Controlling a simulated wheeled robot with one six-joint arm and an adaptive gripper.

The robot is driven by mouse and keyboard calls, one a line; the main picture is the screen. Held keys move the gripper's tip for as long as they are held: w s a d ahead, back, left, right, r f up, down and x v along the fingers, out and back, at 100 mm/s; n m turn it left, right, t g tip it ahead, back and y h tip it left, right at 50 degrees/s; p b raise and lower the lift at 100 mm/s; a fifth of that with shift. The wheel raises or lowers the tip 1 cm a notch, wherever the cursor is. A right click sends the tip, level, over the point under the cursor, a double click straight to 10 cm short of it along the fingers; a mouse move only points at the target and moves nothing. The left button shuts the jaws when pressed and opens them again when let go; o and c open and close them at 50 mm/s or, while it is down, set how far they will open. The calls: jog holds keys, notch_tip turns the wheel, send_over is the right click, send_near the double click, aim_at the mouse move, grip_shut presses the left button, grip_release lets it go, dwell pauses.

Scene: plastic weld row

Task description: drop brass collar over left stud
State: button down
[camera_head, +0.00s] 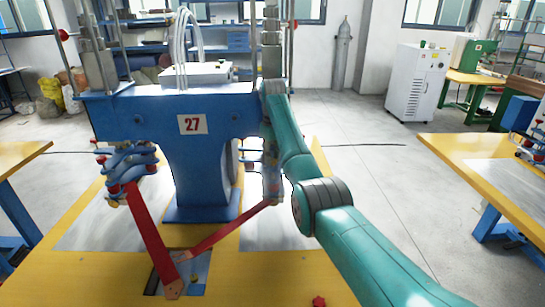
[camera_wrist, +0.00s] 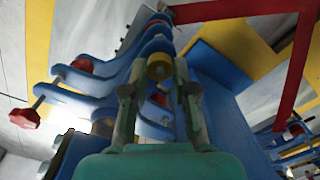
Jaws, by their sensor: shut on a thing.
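In the wrist view my gripper (camera_wrist: 159,80) has its two fingers closed around the brass collar (camera_wrist: 159,66), a small yellowish ring held at the fingertips. Blue curved clamp plates (camera_wrist: 95,82) with red knobs lie close behind and to the left of the fingers. I cannot tell whether the collar touches them. I cannot make out the left stud in either view. In the head view my teal arm reaches up to the right end of the blue machine (camera_head: 195,165) marked 27; the collar cannot be made out there.
Blue clamps (camera_head: 125,165) with red knobs hang at the machine's left end. Red bars (camera_head: 150,240) slope down to the yellow table (camera_head: 85,275). A red knob (camera_head: 319,301) lies at the table's front. Open floor (camera_head: 385,165) lies to the right.

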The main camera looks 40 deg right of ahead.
jog(key=shift+f, duration=0.4)
dwell(0.4)
jog(key=shift+c, duration=2.2)
grip_release()
jog(key=shift+s, duration=0.1)
